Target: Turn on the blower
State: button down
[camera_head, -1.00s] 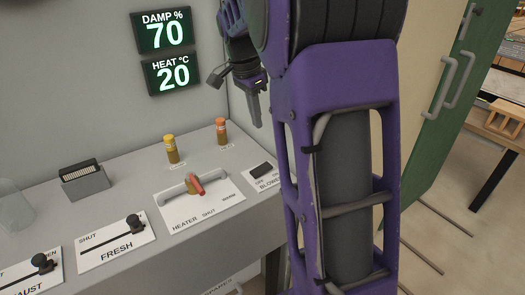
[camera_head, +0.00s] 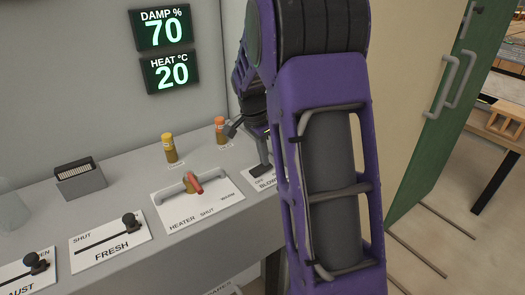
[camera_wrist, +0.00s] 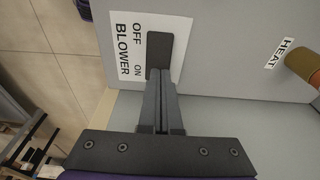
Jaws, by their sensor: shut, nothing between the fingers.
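The blower switch is a black rocker (camera_wrist: 159,48) on a white plate (camera_wrist: 128,62) marked OFF, ON and BLOWER. In the head view the blower plate (camera_head: 262,183) is at the right end of the bench, partly hidden by my arm. My gripper (camera_wrist: 160,72) is shut and empty. In the wrist view its fingertips overlap the end of the rocker beside the word ON. In the head view my gripper (camera_head: 264,168) points down onto the plate. I cannot tell whether it touches the rocker or which way the rocker is tilted.
The heater plate (camera_head: 225,198) with its red-tipped lever (camera_head: 194,183) is just left. Yellow-capped (camera_head: 169,148) and orange-capped (camera_head: 220,130) posts stand behind. The FRESH slider (camera_head: 128,222) is farther left. Displays read DAMP 70 (camera_head: 162,30) and HEAT 20 (camera_head: 170,73).

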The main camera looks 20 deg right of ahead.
jog(key=shift+d, duration=0.1)
jog(key=shift+d+y+p, duration=0.1)
jog(key=shift+y+p, duration=0.2)
jog(key=shift+p, duration=0.3)
jog(key=shift+f, duration=0.3)
jog(key=shift+s+a+r, duration=0.15)
jog(key=shift+a+r, duration=0.1)
jog(key=shift+a, duration=0.6)
notch_tip(320, 180, up, 14)
jog(key=d+p, duration=0.2)
jog(key=p, duration=0.2)
jog(key=shift+w+d, duration=0.2)
jog(key=shift+w, duration=0.05)
